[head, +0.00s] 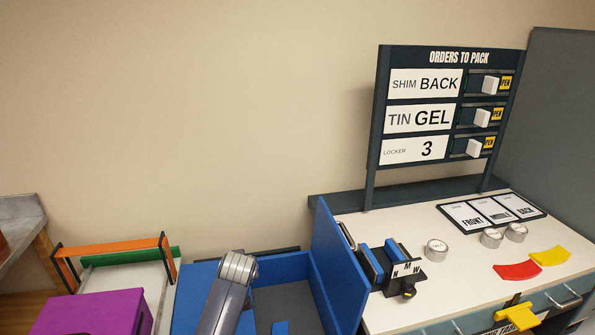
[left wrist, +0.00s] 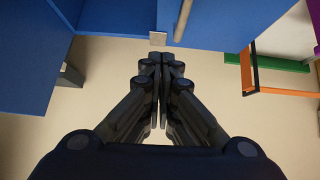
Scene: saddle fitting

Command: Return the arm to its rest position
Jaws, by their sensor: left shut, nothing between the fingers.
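My left gripper (left wrist: 163,65) is shut with nothing between its fingers, in the left wrist view. Its fingertips are near the edge of a blue panel (left wrist: 120,18), and I cannot tell whether they touch it. In the head view a grey link of my arm (head: 228,290) rises at the bottom, in front of the blue open box (head: 335,265); the gripper's fingers do not show there. My right gripper is in neither view.
A white-topped bench (head: 400,225) stands at the right with an orders board (head: 377,130), round tins (head: 436,250), red (head: 517,271) and yellow (head: 550,256) pieces, and a black-and-blue fixture (head: 405,272). A purple box (head: 95,312) and orange frame (head: 110,246) stand left.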

